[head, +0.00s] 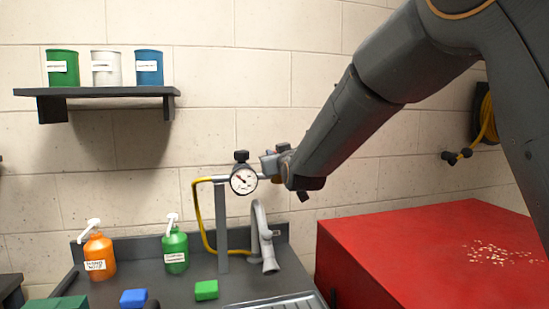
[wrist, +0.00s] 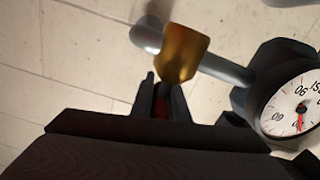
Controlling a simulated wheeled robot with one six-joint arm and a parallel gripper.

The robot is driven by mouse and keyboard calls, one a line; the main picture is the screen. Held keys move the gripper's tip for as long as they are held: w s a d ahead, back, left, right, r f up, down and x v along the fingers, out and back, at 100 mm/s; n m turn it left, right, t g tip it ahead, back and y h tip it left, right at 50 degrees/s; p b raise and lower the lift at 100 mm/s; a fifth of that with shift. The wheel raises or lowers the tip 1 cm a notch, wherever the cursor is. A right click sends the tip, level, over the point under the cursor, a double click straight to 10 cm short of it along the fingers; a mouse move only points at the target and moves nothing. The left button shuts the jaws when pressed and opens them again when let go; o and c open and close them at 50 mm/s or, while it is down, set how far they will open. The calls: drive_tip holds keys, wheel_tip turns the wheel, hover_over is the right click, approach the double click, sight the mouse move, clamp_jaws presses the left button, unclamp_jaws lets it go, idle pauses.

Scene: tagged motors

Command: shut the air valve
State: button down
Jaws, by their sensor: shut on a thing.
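The air valve shows in the wrist view as a brass body (wrist: 182,52) on a grey pipe. A small red part, which looks like its handle (wrist: 161,106), lies between the fingers of my gripper (wrist: 162,98). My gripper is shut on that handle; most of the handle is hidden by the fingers. In the head view my gripper (head: 272,162) is at the pipe, just right of the round pressure gauge (head: 244,181), and mostly hides the valve. The gauge also shows in the wrist view (wrist: 292,105).
A yellow hose (head: 199,220) runs down beside the grey post (head: 222,225). A grey tap (head: 260,230), a green bottle (head: 175,250) and an orange bottle (head: 98,257) stand on the dark bench. A red cabinet (head: 400,245) stands at right. A shelf (head: 95,91) holds three cans.

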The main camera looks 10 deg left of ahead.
drive_tip(key=shift+r, duration=0.15)
drive_tip(key=c, duration=1.7)
unclamp_jaws()
drive_tip(key=shift+b+v, duration=0.9)
drive_tip(key=shift+v, duration=2.95)
